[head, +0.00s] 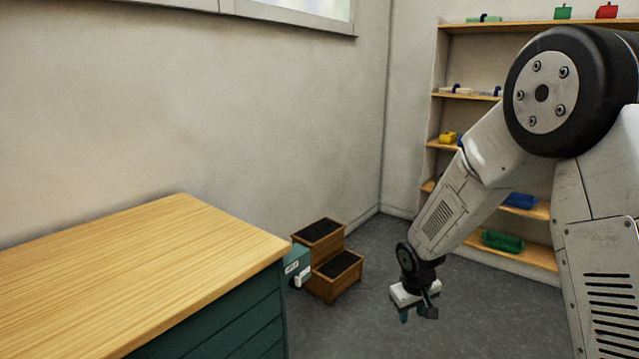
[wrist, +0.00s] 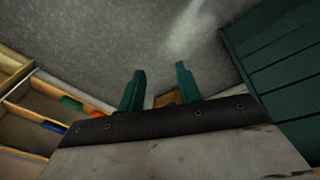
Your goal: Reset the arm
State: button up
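My arm reaches down from the right side of the head view, bent at a large black joint. My gripper (head: 418,308) hangs over the grey floor, to the right of the wooden step stool and apart from it. In the wrist view my gripper (wrist: 160,82) shows two green fingers with a clear gap between them. Nothing is held between them; the floor shows through the gap.
A wood-topped table (head: 130,265) with a green drawer front stands at the left, its top bare. A wooden step stool (head: 330,262) stands by the wall. Shelves (head: 470,150) with small coloured items stand at the back right. The floor (head: 370,320) between is clear.

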jog(key=s+d+r+m, duration=0.1)
jog(key=s+r, duration=0.7)
jog(key=s, duration=0.3)
jog(key=s+d+r+m, duration=0.1)
jog(key=s+r, duration=0.8)
jog(key=s, duration=0.3)
jog(key=s+d+r+m+g+y, duration=0.1)
jog(key=s+r, duration=0.7)
jog(key=s, duration=0.4)
jog(key=shift+s+d+r+m, duration=0.2)
jog(key=shift+d+r+m, duration=0.05)
jog(key=shift+r+m, duration=0.15)
